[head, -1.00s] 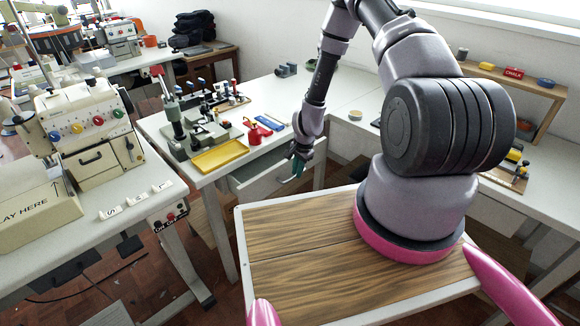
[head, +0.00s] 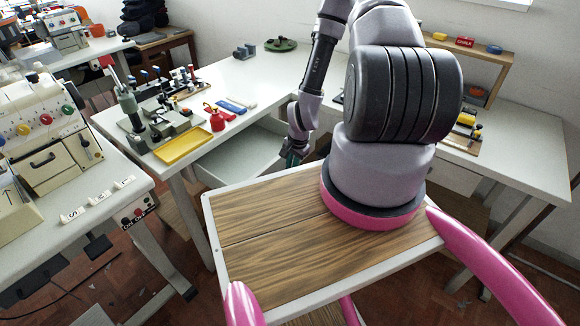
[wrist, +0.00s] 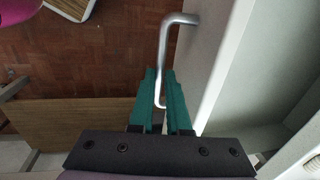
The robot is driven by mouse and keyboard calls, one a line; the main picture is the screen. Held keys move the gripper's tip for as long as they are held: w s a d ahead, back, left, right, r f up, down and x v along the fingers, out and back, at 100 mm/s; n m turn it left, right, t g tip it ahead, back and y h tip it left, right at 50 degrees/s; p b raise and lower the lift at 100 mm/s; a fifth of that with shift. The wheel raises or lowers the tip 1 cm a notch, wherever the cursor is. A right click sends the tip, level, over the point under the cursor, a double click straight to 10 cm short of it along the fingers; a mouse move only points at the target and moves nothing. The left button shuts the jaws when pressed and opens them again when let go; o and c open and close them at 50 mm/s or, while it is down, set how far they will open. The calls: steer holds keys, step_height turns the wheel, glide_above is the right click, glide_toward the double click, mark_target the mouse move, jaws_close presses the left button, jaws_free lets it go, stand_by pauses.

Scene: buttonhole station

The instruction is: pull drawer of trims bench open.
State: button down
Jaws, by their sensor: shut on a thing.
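The drawer (head: 238,152) of the white trims bench (head: 225,82) is pulled well out, with its pale inside visible from above in the head view. My gripper (head: 291,160) is at the drawer's front, partly hidden by my own arm there. In the wrist view, the teal fingers of my gripper (wrist: 160,92) are shut on the near end of the metal bar handle (wrist: 165,55). The drawer front (wrist: 212,65) runs beside the handle, and the part of the drawer's inside in view (wrist: 262,85) looks empty.
A sewing machine table (head: 95,195) is at the left. A small wooden shelf (head: 480,62) stands at the back right.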

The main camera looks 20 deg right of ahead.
steer(key=c, duration=0.9)
jaws_free()
steer(key=r, duration=0.3)
steer(key=s+r, duration=0.1)
steer(key=r, duration=0.3)
steer(key=d+r, duration=0.1)
steer(key=r, duration=0.2)
steer(key=shift+s+r, duration=0.35)
steer(key=w+a+r+n+t, duration=0.1)
steer(key=w+r+n, duration=0.1)
steer(key=r, duration=1.2)
steer(key=w+r+n+t, duration=0.2)
steer(key=r, duration=1.3)
steer(key=s+a+r+n, duration=0.1)
steer(key=s+r, duration=0.4)
steer(key=r, duration=0.1)
steer(key=s+a+r+n+t, duration=0.1)
steer(key=s+a+r, duration=0.1)
steer(key=s+r, duration=0.3)
steer(key=s+a+r+n+t+y, duration=0.1)
steer(key=s+r, duration=0.4)
steer(key=r, duration=0.4)
steer(key=shift+s+a+r+n, duration=0.1)
steer(key=shift+s+a+n, duration=0.2)
steer(key=shift+s+n, duration=0.1)
